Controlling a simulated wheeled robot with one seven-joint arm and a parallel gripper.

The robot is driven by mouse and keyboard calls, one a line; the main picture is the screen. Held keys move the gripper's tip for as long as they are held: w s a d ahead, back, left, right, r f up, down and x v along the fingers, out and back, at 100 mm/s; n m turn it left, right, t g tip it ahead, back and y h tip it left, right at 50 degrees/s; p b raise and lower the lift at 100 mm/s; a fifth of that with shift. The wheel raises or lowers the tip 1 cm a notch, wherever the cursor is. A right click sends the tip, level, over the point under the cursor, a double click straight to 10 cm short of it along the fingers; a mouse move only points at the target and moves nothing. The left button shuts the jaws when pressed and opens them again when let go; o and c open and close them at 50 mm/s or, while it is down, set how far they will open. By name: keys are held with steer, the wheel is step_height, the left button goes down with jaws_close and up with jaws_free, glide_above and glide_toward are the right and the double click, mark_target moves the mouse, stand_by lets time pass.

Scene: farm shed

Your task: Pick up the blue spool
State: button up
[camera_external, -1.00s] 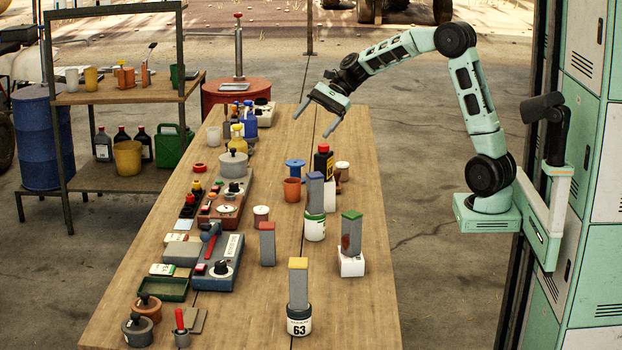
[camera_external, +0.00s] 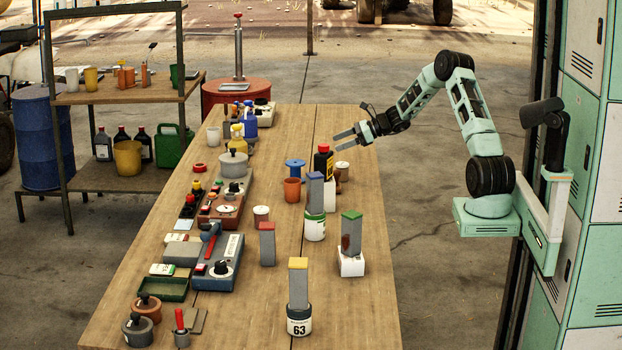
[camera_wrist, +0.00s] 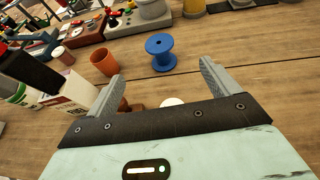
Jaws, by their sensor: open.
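The blue spool (camera_external: 295,168) stands upright on the wooden table, just behind an orange cup. My gripper (camera_external: 345,138) is open and empty, above the table to the right of the spool and behind the black bottle. Its two fingers show in the wrist view (camera_wrist: 162,76), apart from the spool. Nothing hides the spool in the wrist view.
The orange cup (camera_external: 292,190) is close in front of the spool. A black bottle with a red cap (camera_external: 323,160) and a white-lidded jar (camera_external: 342,168) stand to its right. Switch boxes and a pot (camera_external: 233,163) line the left side. The table behind the spool is clear.

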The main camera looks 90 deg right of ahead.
steer(key=p, duration=0.2)
glide_toward(295, 165)
steer(key=w+d+f, duration=0.1)
steer(key=w+f, duration=0.1)
steer(key=w, duration=0.1)
steer(key=w+d, duration=0.1)
steer(key=shift+w+d+f, duration=0.25)
steer(key=shift+d+f, duration=0.1)
steer(key=shift+f, duration=0.05)
steer(key=shift+p+x, duration=0.65)
steer(key=shift+x, duration=2.05)
steer(key=shift+a+f, duration=0.1)
steer(key=shift+a, duration=0.05)
steer(key=shift+c, duration=0.3)
steer(key=c, duration=1)
